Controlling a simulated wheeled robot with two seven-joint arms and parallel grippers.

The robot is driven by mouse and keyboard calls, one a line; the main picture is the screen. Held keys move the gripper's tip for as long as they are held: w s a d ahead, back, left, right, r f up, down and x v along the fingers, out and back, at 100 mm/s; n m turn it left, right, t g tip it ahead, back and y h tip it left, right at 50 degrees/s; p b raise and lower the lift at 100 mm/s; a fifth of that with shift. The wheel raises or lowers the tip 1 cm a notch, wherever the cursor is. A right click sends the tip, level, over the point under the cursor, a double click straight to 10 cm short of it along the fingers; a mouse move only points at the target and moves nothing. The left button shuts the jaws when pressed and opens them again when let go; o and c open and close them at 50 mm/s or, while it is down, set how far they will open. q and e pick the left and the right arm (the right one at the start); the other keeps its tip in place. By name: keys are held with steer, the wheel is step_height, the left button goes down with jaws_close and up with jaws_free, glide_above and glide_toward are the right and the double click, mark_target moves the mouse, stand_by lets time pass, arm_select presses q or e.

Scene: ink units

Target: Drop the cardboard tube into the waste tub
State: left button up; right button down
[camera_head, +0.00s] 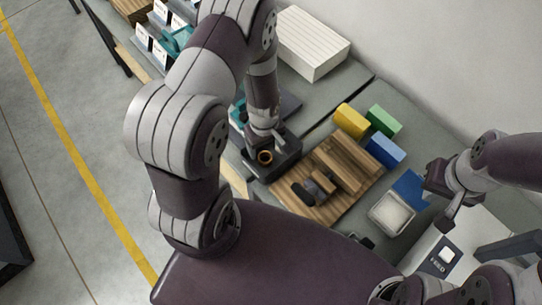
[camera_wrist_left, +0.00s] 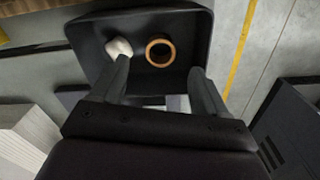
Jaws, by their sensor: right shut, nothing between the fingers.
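The black waste tub (camera_head: 287,166) stands at the table's left edge in the head view. In the left wrist view the tub (camera_wrist_left: 198,22) shows from above. The cardboard tube (camera_wrist_left: 148,46), a brown ring seen end-on, is inside the tub; its rim (camera_head: 265,152) also shows in the head view. A white crumpled piece (camera_wrist_left: 117,46) lies beside it, partly behind a finger. My left gripper (camera_wrist_left: 160,75) is above the tub, its fingers apart on either side of the tube with gaps. My right gripper (camera_head: 449,220) is shut and empty at the right.
A wooden board (camera_head: 335,180) with dark pieces lies right of the tub. Yellow (camera_head: 351,119), green (camera_head: 384,121) and blue (camera_head: 386,150) blocks stand behind it. A white tray (camera_head: 391,213) is near my right gripper. A white ribbed box (camera_head: 312,45) stands at the back.

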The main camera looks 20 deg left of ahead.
arm_select(q)
step_height(320, 180, up, 12)
steer(key=b, duration=0.1)
steer(key=shift+w+r, duration=0.2)
steer(key=shift+r, duration=0.05)
arm_select(e)
steer(key=shift+w+f, duration=0.25)
steer(key=shift+f, duration=0.55)
arm_select(q)
steer(key=s+m+b, duration=0.1)
steer(key=m, duration=0.2)
steer(key=s+d+r+m+t+b, duration=0.1)
steer(key=m, duration=0.3)
steer(key=s+d+r+m+b, duration=0.1)
steer(key=s+m, duration=0.1)
steer(key=m, duration=0.1)
steer(key=shift+d+r+m, duration=0.2)
steer(key=shift+m, duration=0.2)
arm_select(e)
step_height(320, 180, down, 3)
steer(key=shift+r, duration=0.1)
steer(key=shift+w, duration=0.1)
arm_select(q)
steer(key=shift+s, duration=0.1)
